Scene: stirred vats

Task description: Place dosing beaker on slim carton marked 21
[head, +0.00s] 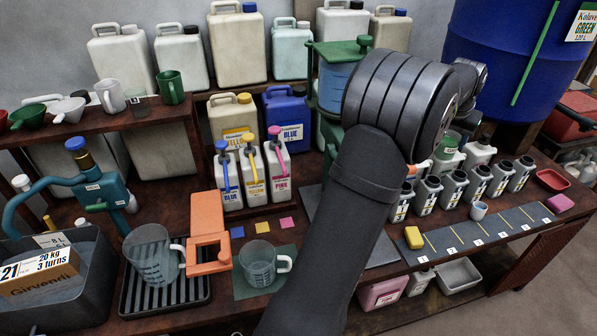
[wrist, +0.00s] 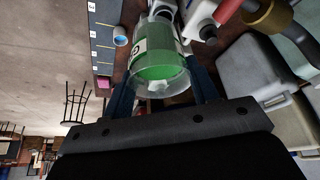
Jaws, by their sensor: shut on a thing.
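My gripper (wrist: 163,94) is shut on a clear, round beaker (wrist: 158,84), with one dark finger on each side. Green shows in or through it; I cannot tell whether this is its contents or something behind. In the head view my arm mostly hides the gripper and the beaker, at the right half of the bench. The slim carton marked 21 (head: 45,272) is at the far lower left, in or over a dark grey tub (head: 92,290).
A large clear jug (head: 153,258) stands on a ribbed tray, and a smaller jug (head: 261,266) on a green mat. An orange stand (head: 208,240), a teal pump (head: 105,190) and pump bottles (head: 252,180) crowd the left. Several small grey bottles (head: 428,195) line the right.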

